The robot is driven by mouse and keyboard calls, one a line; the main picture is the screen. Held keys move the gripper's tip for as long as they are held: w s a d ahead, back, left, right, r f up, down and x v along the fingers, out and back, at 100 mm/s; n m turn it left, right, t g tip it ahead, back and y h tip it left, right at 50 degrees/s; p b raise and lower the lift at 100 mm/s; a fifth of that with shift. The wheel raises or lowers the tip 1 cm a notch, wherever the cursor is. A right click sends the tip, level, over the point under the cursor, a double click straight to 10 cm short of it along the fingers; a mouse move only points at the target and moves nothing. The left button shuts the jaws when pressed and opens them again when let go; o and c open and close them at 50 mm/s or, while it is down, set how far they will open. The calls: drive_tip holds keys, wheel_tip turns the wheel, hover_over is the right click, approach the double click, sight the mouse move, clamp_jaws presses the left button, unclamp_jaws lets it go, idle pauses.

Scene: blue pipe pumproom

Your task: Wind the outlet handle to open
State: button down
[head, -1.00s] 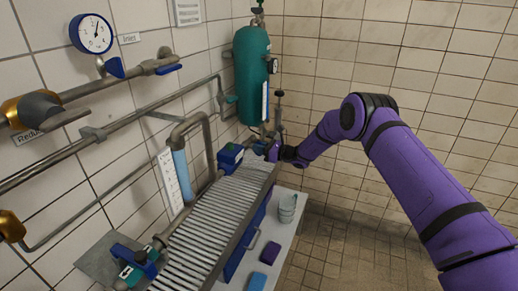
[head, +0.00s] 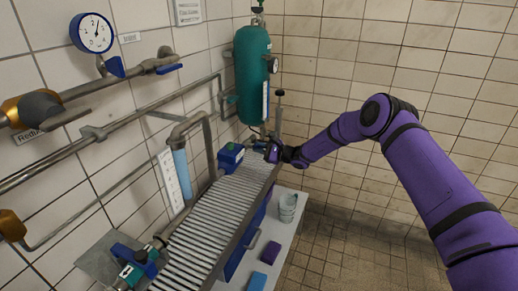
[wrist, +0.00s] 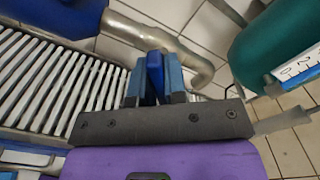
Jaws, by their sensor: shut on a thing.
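My gripper (head: 275,153) is at the far end of the ribbed grating, below the green tank, small in the head view. In the wrist view, its two light-blue fingers (wrist: 155,80) are closed on a narrow dark-blue bar (wrist: 154,66). I take this bar to be the outlet handle; most of it is hidden by the fingers. A grey curved pipe (wrist: 190,55) is just behind it. No outlet label is readable, and how far the handle is turned cannot be told.
The grating (head: 205,225) runs along the left wall. A blue box (head: 230,156) sits left of my gripper. A cup (head: 288,207) and sponges (head: 271,252) are on the side shelf. Floor at right is clear.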

drive_tip(key=n, duration=0.5)
drive_tip(key=shift+s+f+n, duration=0.1)
drive_tip(key=shift+f+n, duration=0.05)
drive_tip(key=shift+n, duration=0.15)
drive_tip(key=n, duration=0.6)
drive_tip(key=shift+f, duration=0.2)
drive_tip(key=c, duration=1.2)
unclamp_jaws()
drive_tip(key=shift+o, duration=0.2)
drive_tip(key=v, duration=1.1)
drive_tip(key=shift+o, duration=0.4)
